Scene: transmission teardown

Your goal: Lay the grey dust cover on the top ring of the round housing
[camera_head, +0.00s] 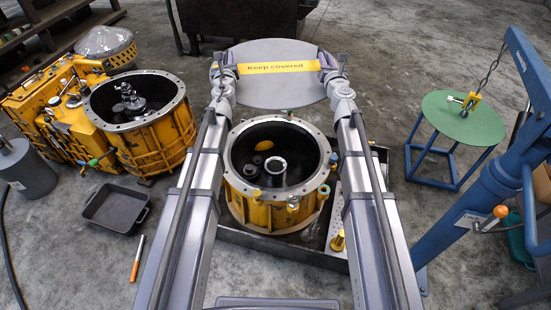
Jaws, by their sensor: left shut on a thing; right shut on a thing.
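The grey dust cover (278,92) is a flat disc with a yellow strip marked "Keep covered". It is held up beyond the round housing's far rim. My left gripper (222,64) is shut on its left edge and my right gripper (338,62) is shut on its right edge, about level with the strip. The yellow round housing (245,207) stands between my two arms with its top open. Dark parts and a central tube show inside. My arms hide bits of the housing's sides.
A green round table (462,117) and a blue hoist (470,190) stand at the right. A metal tray (280,250) lies under the round housing.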

